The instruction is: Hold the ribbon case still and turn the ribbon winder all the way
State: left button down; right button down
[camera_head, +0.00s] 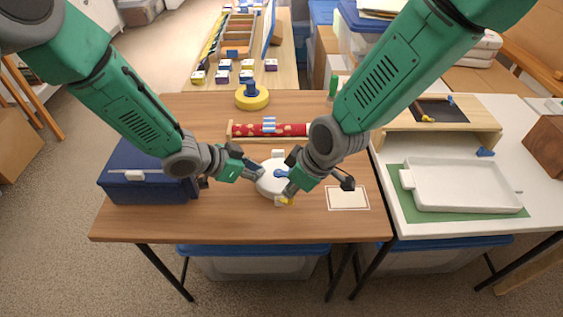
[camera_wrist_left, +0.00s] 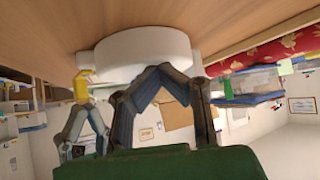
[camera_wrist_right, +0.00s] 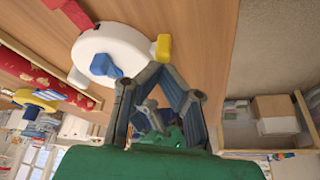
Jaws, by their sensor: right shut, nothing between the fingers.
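The ribbon case (camera_head: 266,184) is a round white disc lying flat on the brown table. It also shows in the left wrist view (camera_wrist_left: 145,50) and the right wrist view (camera_wrist_right: 122,42). A blue winder (camera_head: 281,173) sits on its top, clear in the right wrist view (camera_wrist_right: 104,66). A yellow tab (camera_wrist_right: 162,47) sticks out at its near edge. My left gripper (camera_head: 258,166) is shut at the case's left side; I cannot tell whether its tips touch. My right gripper (camera_head: 289,188) is shut and empty at the case's near right, apart from the winder.
A blue box (camera_head: 145,185) stands to the left. A red patterned roll (camera_head: 285,130) and a yellow ring with a blue post (camera_head: 252,97) lie behind the case. A cream card (camera_head: 347,198) lies to the right. A white tray (camera_head: 460,185) is on the neighbouring table.

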pick_arm(q)
jog(key=shift+s+a+f, duration=0.1)
jog(key=shift+s+f, duration=0.1)
jog(key=shift+f, duration=0.05)
pick_arm(e)
jog(key=shift+s, duration=0.35)
jog(key=shift+w+r, duration=0.1)
jog(key=shift+w, duration=0.05)
jog(key=shift+w+d+r, duration=0.1)
jog(key=shift+w+r, duration=0.3)
jog(key=shift+w, duration=0.15)
notch_tip(320, 180, up, 7)
dwell(0.8)
pick_arm(q)
jog(key=shift+r, duration=0.1)
pick_arm(e)
jog(key=shift+r, duration=0.1)
